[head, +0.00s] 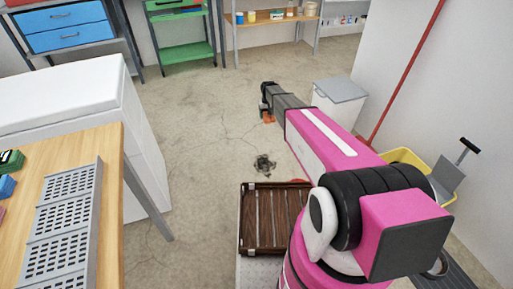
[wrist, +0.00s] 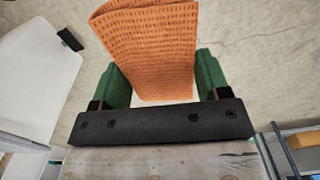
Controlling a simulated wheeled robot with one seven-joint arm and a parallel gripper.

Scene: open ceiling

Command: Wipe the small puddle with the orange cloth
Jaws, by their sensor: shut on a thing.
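My gripper (head: 267,108) is at the end of my outstretched arm, above the concrete floor. In the wrist view my gripper (wrist: 160,78) has its green fingers on both sides of the orange cloth (wrist: 150,40), shut on it. The cloth is folded, with a waffle-like weave, and hangs out beyond the fingertips. In the head view only a small piece of the orange cloth (head: 268,119) shows below the gripper. A small dark patch (head: 264,165) lies on the floor, nearer to me than the gripper; I cannot tell whether it is the puddle. No puddle shows clearly in the wrist view.
A white bin with a grey lid (head: 340,92) stands right of my gripper. A brown slatted crate (head: 273,220) is nearer to me. A yellow bucket (head: 405,157) stands by the right wall. A wooden bench (head: 98,150) is at left. The middle floor is open.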

